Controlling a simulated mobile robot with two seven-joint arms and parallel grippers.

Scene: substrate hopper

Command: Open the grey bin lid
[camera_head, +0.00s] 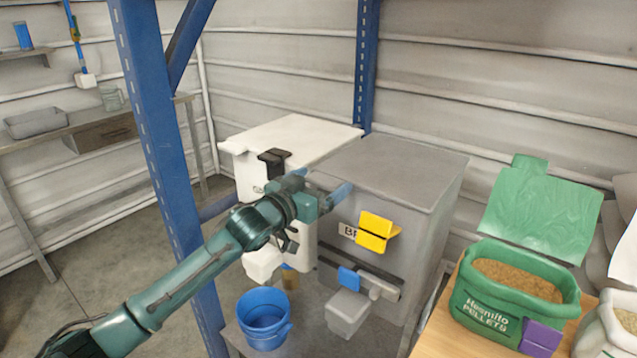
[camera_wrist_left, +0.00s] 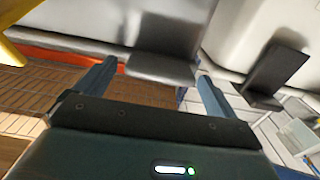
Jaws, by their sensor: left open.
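The grey bin (camera_head: 340,260) stands against the wall with its flat grey lid (camera_head: 395,170) lying shut on top. My left gripper (camera_head: 320,184) is at the front left edge of the lid, with its fingers spread. In the left wrist view, a dark grey tab (camera_wrist_left: 165,68) on the bin's front shows between and beyond the open fingers (camera_wrist_left: 155,86). I cannot tell whether the fingers touch it. My right gripper is not in view.
A white bin (camera_head: 290,135) with a black handle (camera_head: 274,160) stands left of the grey one. A yellow clip (camera_head: 376,232) is on the grey bin's front. A blue bucket (camera_head: 264,318) stands below. A green pellet tub (camera_head: 510,300) sits right. A blue post (camera_head: 155,130) rises left.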

